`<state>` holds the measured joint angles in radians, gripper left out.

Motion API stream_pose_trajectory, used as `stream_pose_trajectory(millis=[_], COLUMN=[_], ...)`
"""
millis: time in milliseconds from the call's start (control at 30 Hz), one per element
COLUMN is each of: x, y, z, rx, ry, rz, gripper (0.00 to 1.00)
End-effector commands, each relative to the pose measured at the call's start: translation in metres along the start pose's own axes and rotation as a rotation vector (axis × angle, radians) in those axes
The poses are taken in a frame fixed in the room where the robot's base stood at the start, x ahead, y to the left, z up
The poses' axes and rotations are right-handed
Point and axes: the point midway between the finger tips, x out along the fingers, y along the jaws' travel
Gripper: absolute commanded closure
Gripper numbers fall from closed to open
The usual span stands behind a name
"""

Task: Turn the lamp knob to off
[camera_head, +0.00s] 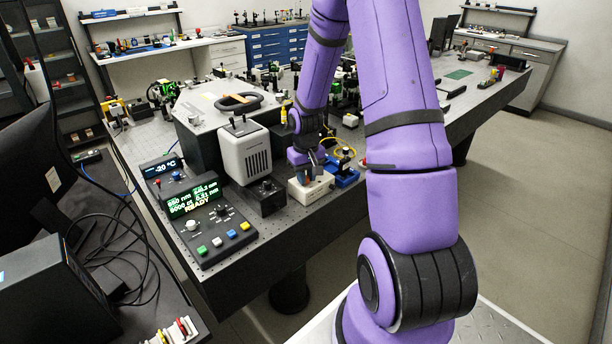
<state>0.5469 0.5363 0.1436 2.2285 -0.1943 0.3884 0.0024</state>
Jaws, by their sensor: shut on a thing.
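My gripper (308,176) is at the front edge of the optical bench, pointing down over a small white box (313,190). Its fingers are shut on a small knob on top of that box; the fingers mostly hide the knob, so its angle and markings cannot be read. A pale grey vented housing (245,155), which looks like the lamp housing, stands to the left of my gripper. A black box with a knob on top (268,198) stands between that housing and the white box.
A control panel (212,215) with a lit display reading READY and coloured buttons lies at the left front. A blue device (345,177) sits close to the right of my gripper. A large grey lidded instrument (200,105) stands behind. The floor at right is clear.

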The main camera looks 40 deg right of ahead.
Motion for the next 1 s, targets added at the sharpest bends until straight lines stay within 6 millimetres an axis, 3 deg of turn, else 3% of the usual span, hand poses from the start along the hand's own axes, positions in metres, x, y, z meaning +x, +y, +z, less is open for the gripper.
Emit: stream_pose_trajectory(millis=[33,67,167,567,1000], x=[-0.001,-0.001,-0.001,-0.009,-0.084], y=[0.0,0.0,0.0,0.0,0.0], z=[-0.001,-0.001,-0.001,-0.001,-0.001], rx=[-0.001,0.0,0.0,0.0,0.001], ry=[0.003,0.003,0.002,0.004,0.006], rz=[0.0,0.0,0.0,0.001,0.001], gripper=[1.0,0.73,0.52,0.52,0.52])
